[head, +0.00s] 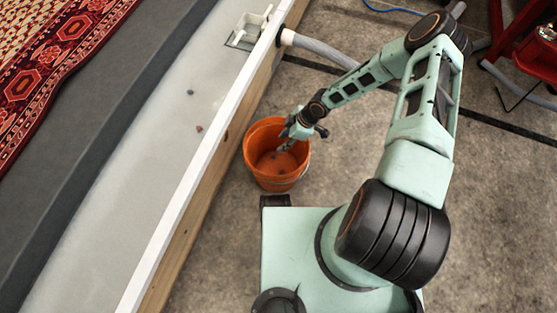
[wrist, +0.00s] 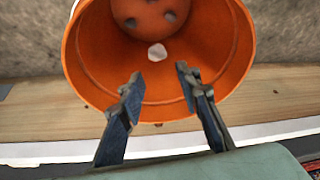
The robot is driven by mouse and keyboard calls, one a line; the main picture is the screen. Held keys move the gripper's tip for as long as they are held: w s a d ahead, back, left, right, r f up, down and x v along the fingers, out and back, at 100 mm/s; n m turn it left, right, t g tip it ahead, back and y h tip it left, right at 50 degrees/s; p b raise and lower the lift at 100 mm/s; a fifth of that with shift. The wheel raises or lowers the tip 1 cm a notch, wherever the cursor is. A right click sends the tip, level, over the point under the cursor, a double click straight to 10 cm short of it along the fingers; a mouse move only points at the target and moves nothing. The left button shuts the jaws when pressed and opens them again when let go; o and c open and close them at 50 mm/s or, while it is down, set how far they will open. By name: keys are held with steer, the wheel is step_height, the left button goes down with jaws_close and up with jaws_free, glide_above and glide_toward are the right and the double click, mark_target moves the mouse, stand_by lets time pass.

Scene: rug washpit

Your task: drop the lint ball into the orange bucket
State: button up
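The orange bucket (head: 254,150) stands on the floor beside the trough's wooden wall. In the wrist view its open mouth (wrist: 90,60) fills the upper middle. My gripper (head: 286,146) reaches over the rim into the bucket mouth. In the wrist view my gripper (wrist: 158,82) has its two fingers spread with nothing between them. A small pale lump, which looks like the lint ball (wrist: 157,52), shows inside the bucket beyond the fingertips and apart from them. I cannot tell whether it rests on the bottom. Several darker spots or bits show deeper in the bucket.
A dark lump (head: 190,92) and a reddish lump (head: 199,128) lie in the pale trough (head: 150,150). A patterned rug (head: 50,60) is at the upper left. A grey hose (head: 325,50) leaves the trough wall. Red equipment (head: 535,50) stands at the upper right.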

steer(key=shift+o, duration=0.8)
steer(key=shift+d+r, duration=0.1)
steer(key=shift+r, duration=0.1)
steer(key=v, duration=1.1)
steer(key=shift+r, duration=0.3)
steer(key=shift+d, duration=0.15)
